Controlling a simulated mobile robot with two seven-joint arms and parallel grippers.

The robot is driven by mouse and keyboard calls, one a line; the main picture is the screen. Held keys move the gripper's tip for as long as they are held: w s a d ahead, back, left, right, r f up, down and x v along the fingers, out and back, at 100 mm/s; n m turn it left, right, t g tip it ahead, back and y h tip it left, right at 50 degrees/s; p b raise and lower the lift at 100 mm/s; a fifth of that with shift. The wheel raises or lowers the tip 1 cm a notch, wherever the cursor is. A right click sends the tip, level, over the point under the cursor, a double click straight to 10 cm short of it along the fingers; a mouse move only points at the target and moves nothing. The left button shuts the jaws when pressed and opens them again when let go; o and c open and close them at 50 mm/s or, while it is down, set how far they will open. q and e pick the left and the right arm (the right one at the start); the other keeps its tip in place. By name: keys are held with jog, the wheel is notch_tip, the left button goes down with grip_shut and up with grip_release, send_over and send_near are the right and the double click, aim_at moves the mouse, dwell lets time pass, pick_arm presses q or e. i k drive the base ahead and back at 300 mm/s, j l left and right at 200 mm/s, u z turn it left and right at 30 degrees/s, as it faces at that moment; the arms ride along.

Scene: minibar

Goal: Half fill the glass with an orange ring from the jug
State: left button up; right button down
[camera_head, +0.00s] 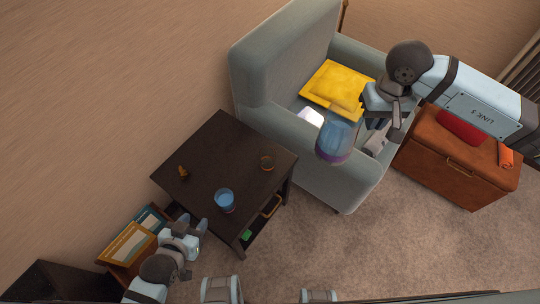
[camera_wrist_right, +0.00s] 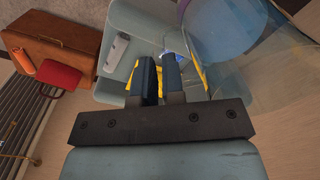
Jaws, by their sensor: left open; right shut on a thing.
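The jug (camera_head: 336,142), clear with blue liquid in it, is held in my right gripper (camera_head: 370,116) above the armchair, to the right of the table. In the right wrist view the jug (camera_wrist_right: 235,40) fills the upper right, beside the fingers of my right gripper (camera_wrist_right: 160,78); its handle is hard to make out. My left gripper (camera_head: 193,226) is open and empty by the table's lower left edge.
The dark table (camera_head: 215,150) has a small orange item (camera_head: 183,172) on its left. A brown chest (camera_head: 450,170) stands at right. A low rack (camera_head: 128,245) is near my left arm.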

aim_at(268, 154)
jog(key=k, duration=0.5)
jog(key=u, duration=0.85)
jog(key=l+u, duration=0.15)
jog(key=u, duration=0.5)
jog(key=i+l, duration=0.1)
jog(key=l, duration=0.4)
jog(key=i+l, duration=0.1)
jog(key=l, duration=0.4)
jog(key=i+l, duration=0.1)
jog(key=l, duration=0.4)
